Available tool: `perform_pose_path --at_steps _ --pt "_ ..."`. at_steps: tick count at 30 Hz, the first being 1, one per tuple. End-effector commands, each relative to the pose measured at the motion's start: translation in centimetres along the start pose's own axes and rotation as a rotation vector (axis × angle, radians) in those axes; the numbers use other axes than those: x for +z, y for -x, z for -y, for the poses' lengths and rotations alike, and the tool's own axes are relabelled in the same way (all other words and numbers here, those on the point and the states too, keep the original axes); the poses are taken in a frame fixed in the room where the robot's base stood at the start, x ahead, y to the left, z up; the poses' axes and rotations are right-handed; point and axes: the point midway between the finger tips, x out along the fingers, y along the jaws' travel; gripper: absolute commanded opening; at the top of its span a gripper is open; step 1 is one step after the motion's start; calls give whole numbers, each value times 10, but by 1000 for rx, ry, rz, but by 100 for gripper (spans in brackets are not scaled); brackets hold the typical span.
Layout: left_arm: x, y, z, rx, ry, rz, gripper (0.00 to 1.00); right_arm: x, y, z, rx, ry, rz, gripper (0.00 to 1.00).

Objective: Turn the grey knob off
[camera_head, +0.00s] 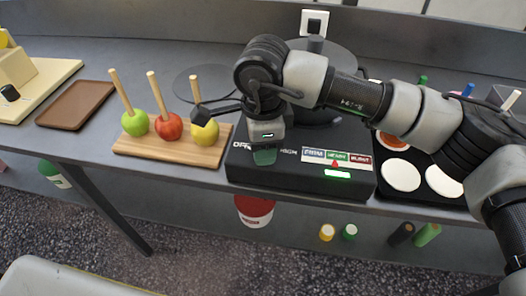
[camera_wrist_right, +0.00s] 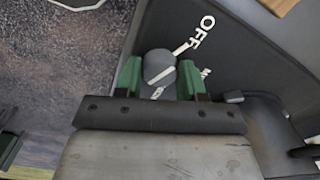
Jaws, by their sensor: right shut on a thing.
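The line points toward that word. My right gripper (camera_wrist_right: 160,80) has its green fingers on either side of the knob, shut on it. In the head view my right gripper (camera_head: 264,156) hides the knob. My left gripper is not in view.
A wooden board (camera_head: 190,155) with green, red and yellow apples on sticks stands just left of the appliance. A black tray (camera_head: 421,196) with white discs is to the right. A brown tray (camera_head: 76,104) lies at the left. A green light (camera_head: 338,174) glows on the appliance front.

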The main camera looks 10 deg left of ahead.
Motion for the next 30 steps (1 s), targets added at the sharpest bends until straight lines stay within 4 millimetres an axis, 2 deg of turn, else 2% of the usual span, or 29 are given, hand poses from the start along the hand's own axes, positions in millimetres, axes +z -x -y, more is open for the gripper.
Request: perform_pose_path --at_steps 6,21,22,26,30 --pt "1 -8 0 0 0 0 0 0 0 0 -2 55 1 16" --pt "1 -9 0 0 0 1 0 0 1 0 -2 71 1 16" --pt "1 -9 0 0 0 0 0 0 1 0 -2 71 1 44" --pt "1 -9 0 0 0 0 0 0 1 0 -2 70 1 64" --pt "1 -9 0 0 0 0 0 0 1 0 -1 70 1 65"
